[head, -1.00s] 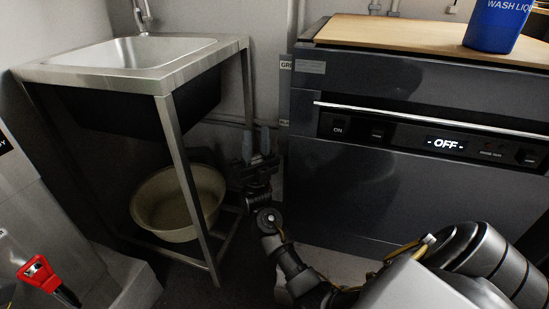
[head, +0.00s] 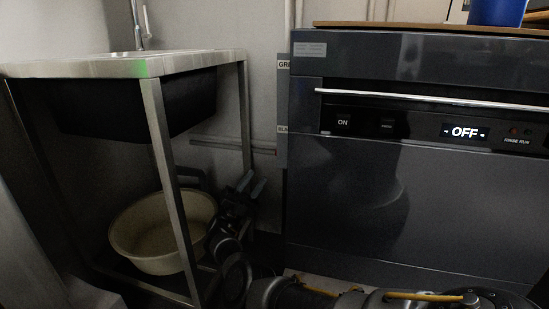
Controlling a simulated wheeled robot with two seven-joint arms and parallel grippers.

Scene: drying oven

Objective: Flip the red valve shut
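No red valve can be made out clearly. Thin horizontal pipes (head: 225,142) run along the wall between the sink stand and the dark appliance, with a faint reddish tint at their right end. My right gripper (head: 252,184) is low in the gap between the sink stand and the appliance, below those pipes. Its two fingers point up and are apart, with nothing seen between them. My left gripper is not in view.
The metal sink stand (head: 163,175) has a cream basin (head: 150,232) under it. The dark appliance (head: 400,200) with an "OFF" display fills the right side. A blue container (head: 497,12) stands on its wooden top (head: 430,26). The gap between stand and appliance is narrow.

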